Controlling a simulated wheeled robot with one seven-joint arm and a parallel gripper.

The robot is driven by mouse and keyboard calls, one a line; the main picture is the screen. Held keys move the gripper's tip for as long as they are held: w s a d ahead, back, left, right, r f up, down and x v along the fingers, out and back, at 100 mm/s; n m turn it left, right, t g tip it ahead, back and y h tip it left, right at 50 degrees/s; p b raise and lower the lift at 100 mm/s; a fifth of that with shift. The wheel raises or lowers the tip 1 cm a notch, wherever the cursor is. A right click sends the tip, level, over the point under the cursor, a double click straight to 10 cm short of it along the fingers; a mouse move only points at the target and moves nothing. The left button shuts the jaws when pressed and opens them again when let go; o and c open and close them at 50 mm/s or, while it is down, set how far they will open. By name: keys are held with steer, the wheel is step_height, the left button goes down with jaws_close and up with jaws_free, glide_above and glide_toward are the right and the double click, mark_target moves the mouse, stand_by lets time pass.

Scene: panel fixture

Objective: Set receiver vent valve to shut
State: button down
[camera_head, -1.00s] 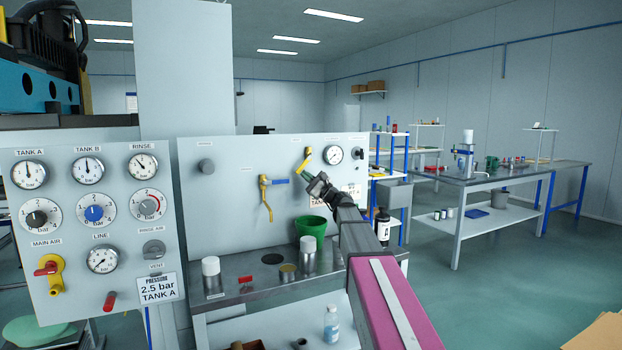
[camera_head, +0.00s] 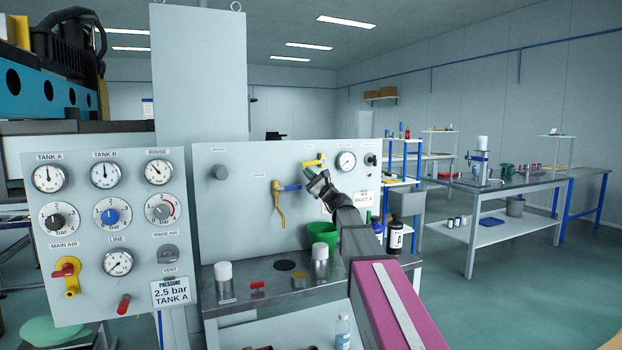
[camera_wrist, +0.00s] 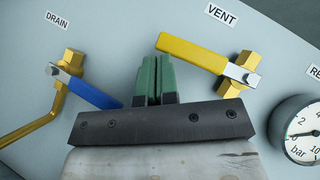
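The vent valve has a yellow lever (camera_wrist: 193,53) on a brass body (camera_wrist: 245,62) under the VENT label in the wrist view. Its lever points left from the pivot, level with the label and crosswise to the body. In the head view the yellow lever (camera_head: 313,163) also looks about level. My gripper (camera_wrist: 155,62) has green fingers pressed together with nothing between them. The fingertips are just below the lever's free end; I cannot tell whether they touch. In the head view my gripper (camera_head: 309,175) is in front of the panel (camera_head: 235,215), below the lever.
The drain valve's blue lever (camera_wrist: 92,94) lies close left of my fingers. A pressure gauge (camera_wrist: 301,128) is at the right. Below the panel, a bench holds a green bucket (camera_head: 322,236) and metal cylinders. A gauge panel (camera_head: 90,290) stands at the left.

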steer(key=shift+a+r, duration=0.25)
steer(key=shift+r, duration=0.3)
steer(key=shift+s, duration=0.1)
